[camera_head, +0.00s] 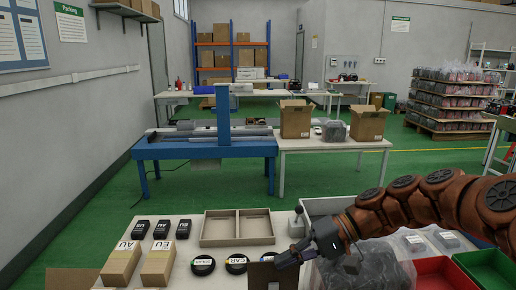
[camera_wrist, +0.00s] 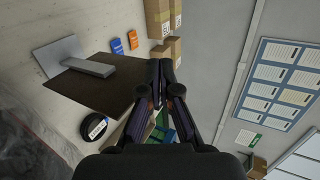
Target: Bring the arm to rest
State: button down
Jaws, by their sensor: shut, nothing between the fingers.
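My arm reaches in from the right in the head view, over the right part of the near table. My gripper (camera_head: 284,261) is at its end, above the table's front, close to a brown plate with a grey piece on it (camera_head: 275,277). In the wrist view my gripper (camera_wrist: 161,62) has its two dark fingers together at the tips, with nothing between them. The brown plate (camera_wrist: 115,98) lies beside the fingers there, to the left. I cannot tell whether the fingers touch anything.
Around the gripper are black round items (camera_head: 203,265), black boxes (camera_head: 162,229), cardboard boxes (camera_head: 121,263), an empty divided tray (camera_head: 237,228), a grey bin with a wrapped bag (camera_head: 368,268), and red (camera_head: 440,274) and green trays (camera_head: 490,267). Green floor lies beyond the table.

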jog(key=s+d+f+g+h+b, duration=0.1)
jog(key=s+d+f+h+b, duration=0.1)
jog(key=s+f+h, duration=0.5)
jog(key=s+d+f+h+b, duration=0.15)
jog(key=s+f, duration=0.45)
jog(key=s, duration=0.6)
jog(key=s+d+f+h+b, duration=0.2)
jog(key=s+d+f+h, duration=0.25)
jog(key=s+d, duration=0.35)
notch_tip(320, 180, up, 18)
jog(key=w+t+p, duration=0.1)
jog(key=p, duration=1.5)
jog(key=shift+w+d+f+m+y, duration=0.15)
jog(key=shift+w+d+m+y, duration=0.15)
jog(key=shift+w+d+m, duration=0.1)
